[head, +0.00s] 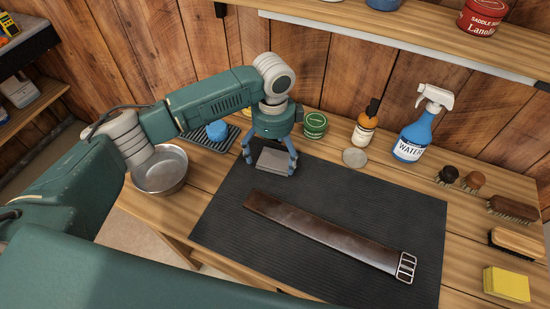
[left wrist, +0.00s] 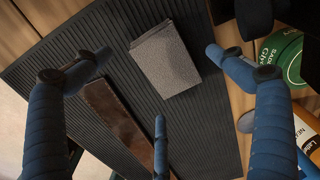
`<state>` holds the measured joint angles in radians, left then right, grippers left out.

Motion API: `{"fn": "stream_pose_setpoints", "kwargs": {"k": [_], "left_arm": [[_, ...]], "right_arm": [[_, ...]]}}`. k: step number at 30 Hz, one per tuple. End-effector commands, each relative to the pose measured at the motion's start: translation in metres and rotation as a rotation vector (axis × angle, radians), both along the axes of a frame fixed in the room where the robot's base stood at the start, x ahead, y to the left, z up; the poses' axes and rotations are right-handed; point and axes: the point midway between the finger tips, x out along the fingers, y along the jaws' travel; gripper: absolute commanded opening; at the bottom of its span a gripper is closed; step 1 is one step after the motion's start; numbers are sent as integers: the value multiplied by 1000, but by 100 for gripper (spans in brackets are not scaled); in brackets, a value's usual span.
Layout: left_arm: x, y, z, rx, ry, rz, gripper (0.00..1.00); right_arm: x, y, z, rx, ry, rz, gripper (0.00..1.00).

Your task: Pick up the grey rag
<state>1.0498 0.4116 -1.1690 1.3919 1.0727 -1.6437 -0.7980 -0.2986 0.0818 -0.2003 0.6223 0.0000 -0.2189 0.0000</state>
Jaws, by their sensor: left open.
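The grey rag (head: 274,161) is a folded, flat rectangle on the dark ribbed mat (head: 225,215), near its back left corner. My left gripper (head: 269,167) points down over the rag, its blue fingers spread open on either side of it. In the left wrist view the rag (left wrist: 165,60) lies between the open fingers, with bare mat around it. The gripper holds nothing. I cannot tell exactly how high the fingertips are above the mat. My right gripper is not in view.
A brown leather strap (head: 320,232) with a buckle lies across the mat. A metal bowl (head: 161,172) stands left. Behind are a green tin (head: 315,125), an amber bottle (head: 364,132) and a blue spray bottle (head: 413,137). Brushes and a yellow sponge (head: 507,284) lie right.

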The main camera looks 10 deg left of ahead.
Motion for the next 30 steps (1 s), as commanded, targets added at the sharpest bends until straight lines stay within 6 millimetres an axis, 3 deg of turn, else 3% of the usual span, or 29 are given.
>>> {"fn": "stream_pose_setpoints", "kwargs": {"k": [1, 6, 13, 14, 18, 21, 30], "left_arm": [[-1, 1, -4, 2, 3, 1, 95], [0, 0, -24, 0, 1, -1, 95], [0, 0, -27, 0, -1, -1, 95], [0, 0, -27, 0, -1, -1, 93], [0, 0, -27, 0, -1, -1, 65], [0, 0, -27, 0, -1, -1, 50], [0, 0, -27, 0, -1, 0, 50]], "right_arm": [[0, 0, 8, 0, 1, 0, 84], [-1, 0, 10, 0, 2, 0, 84], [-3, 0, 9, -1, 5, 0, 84], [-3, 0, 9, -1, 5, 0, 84], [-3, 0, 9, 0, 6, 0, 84], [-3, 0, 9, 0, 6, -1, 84], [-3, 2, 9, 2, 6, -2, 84]]}}
